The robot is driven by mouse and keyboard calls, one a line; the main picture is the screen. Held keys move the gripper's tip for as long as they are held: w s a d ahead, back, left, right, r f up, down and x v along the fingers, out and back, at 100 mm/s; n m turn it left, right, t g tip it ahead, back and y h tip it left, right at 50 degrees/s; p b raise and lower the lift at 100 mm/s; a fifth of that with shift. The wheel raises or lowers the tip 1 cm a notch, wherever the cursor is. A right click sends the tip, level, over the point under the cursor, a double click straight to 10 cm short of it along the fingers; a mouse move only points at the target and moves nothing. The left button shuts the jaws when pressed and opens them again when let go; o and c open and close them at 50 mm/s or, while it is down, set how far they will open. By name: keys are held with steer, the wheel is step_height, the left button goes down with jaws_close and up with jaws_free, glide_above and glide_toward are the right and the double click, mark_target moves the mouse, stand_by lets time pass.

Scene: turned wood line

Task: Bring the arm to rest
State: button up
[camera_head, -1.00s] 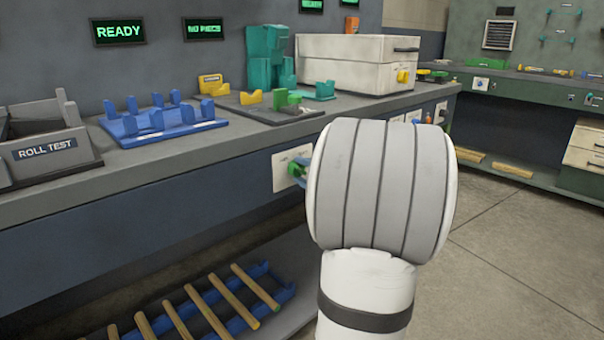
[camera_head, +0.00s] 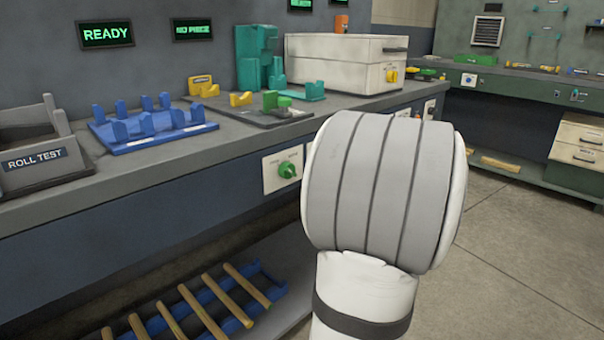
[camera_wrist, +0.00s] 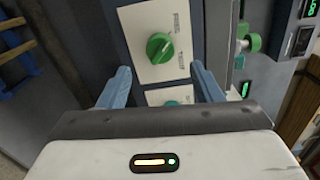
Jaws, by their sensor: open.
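My gripper (camera_wrist: 160,88) shows in the wrist view with its two blue fingers apart and nothing between them. Beyond the fingers is a white plate with a green knob (camera_wrist: 160,47) on the bench front; a second, teal-green knob lies partly hidden behind the gripper body. In the head view my white and grey arm fills the middle right and hides the gripper. The green knob also shows there, left of my arm (camera_head: 288,170), with a gap between them.
The bench top carries a blue rack (camera_head: 150,128), a roll test stand (camera_head: 35,170), a teal fixture (camera_head: 258,55) and a white box (camera_head: 345,62). Wooden rods lie on a blue rack (camera_head: 262,275) on the low shelf. The floor at right (camera_head: 510,260) is clear.

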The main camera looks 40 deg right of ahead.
steer(key=shift+s, duration=0.6)
steer(key=w+a+r+n+g+y+p, duration=0.1)
steer(key=a+r+n+g+y+p, duration=0.25)
steer(key=a+p, duration=0.55)
steer(key=a+r+n+g+y+p, duration=0.3)
steer(key=a+r+n+g+p, duration=0.15)
steer(key=a, duration=0.75)
steer(key=s+a+r+n+g+h+p, duration=0.2)
steer(key=s+a+r+n+g+p, duration=0.3)
steer(key=a+p, duration=0.5)
steer(key=s+r+n+g+h+p, duration=0.2)
steer(key=s+r+n+h+p, duration=0.3)
steer(key=r+p, duration=0.7)
steer(key=s+p, duration=0.2)
steer(key=shift+s+a+r+h+p, duration=0.25)
steer(key=shift+s+a+h+p, duration=0.05)
steer(key=shift+a+h+p, duration=0.1)
